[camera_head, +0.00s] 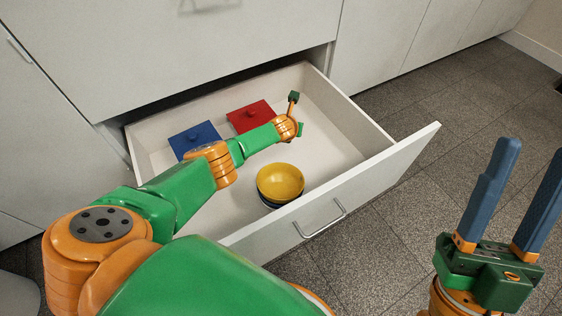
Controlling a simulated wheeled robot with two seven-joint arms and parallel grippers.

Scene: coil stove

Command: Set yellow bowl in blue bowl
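The yellow bowl (280,181) sits upright in the open drawer, near its front wall. It rests in or on the blue bowl (270,204), of which only a dark blue edge shows below it. My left arm reaches across the drawer from the left. My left gripper (296,112) is beyond the yellow bowl, above the drawer, and apart from it. Its fingers are mostly hidden, so I cannot tell its opening. My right gripper (535,150) is at the right, outside the drawer, with its blue fingers spread and nothing between them.
The drawer (340,122) is pulled out, with a handle (320,219) on its front. A blue square lid-like piece (194,138) and a red one (251,115), each with a knob, lie at its back. White cabinets (200,45) stand behind. Dark tiled floor (400,215) is clear at the right.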

